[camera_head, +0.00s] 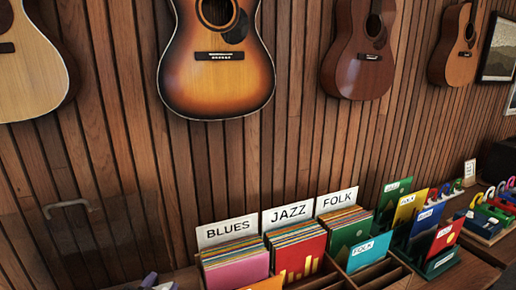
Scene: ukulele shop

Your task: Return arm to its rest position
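Only a small part of what looks like my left gripper (156,284) shows at the bottom edge, left of the record bins. It is a dark purple piece with a pale piece beside it, and the rest is cut off by the frame. I cannot tell whether it is open or shut, and I see nothing held in it. My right gripper and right arm are not in view.
Record bins labelled BLUES (228,231), JAZZ (288,213) and FOLK (337,200) stand at the bottom middle. Upright coloured sleeves (443,236) and small colourful items (495,209) are to the right. Guitars (216,70) hang on the slatted wall. A handle (67,207) is at left.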

